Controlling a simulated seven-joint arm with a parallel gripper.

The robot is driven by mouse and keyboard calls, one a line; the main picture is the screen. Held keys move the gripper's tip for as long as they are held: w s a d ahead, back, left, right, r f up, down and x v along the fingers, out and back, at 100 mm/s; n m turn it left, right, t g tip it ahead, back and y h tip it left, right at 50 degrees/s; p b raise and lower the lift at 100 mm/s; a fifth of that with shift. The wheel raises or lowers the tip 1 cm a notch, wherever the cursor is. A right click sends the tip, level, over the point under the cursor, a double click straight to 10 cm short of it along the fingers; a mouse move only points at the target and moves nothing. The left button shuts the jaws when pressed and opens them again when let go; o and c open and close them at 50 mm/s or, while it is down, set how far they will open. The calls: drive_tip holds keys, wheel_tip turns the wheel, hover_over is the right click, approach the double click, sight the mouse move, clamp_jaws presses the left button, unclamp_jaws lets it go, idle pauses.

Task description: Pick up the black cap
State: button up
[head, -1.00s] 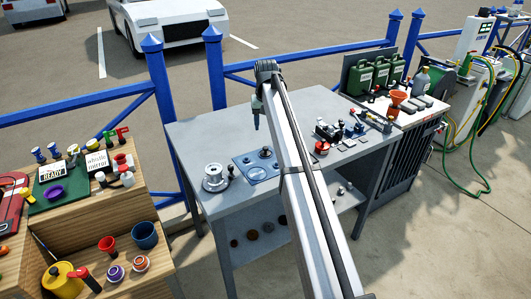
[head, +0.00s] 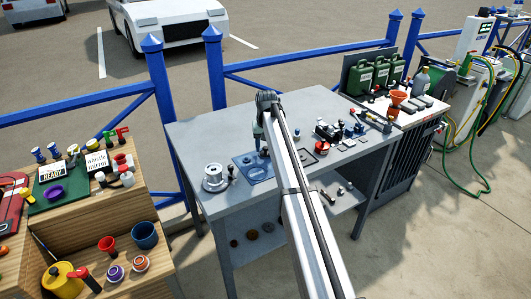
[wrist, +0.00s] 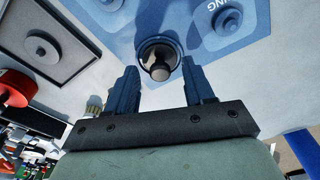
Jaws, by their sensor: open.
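The black cap (wrist: 160,57), round with a paler knob in its middle, sits on the blue plate (wrist: 110,30) in the wrist view. My gripper (wrist: 160,74) is open, with its two dark blue fingers apart, one on each side of the cap's near side. I cannot tell whether either finger touches it. In the head view my gripper (head: 260,142) points down over the blue plate (head: 246,174) on the grey bench. The cap is largely hidden there by my gripper and arm.
A blue round fitting (wrist: 228,20) stands on the same plate. A dark-framed tray with a knob (wrist: 40,46) and a red-topped object (wrist: 14,88) lie to the left in the wrist view. A silver round part (head: 214,177) stands on the bench's left.

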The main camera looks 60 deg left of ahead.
sight(266, 147)
clamp_jaws()
idle(0.5)
drive_tip(key=shift+r, duration=0.1)
wheel_tip(266, 147, up, 10)
idle(0.6)
drive_tip(key=shift+r, duration=0.15)
drive_tip(key=shift+r, duration=1.3)
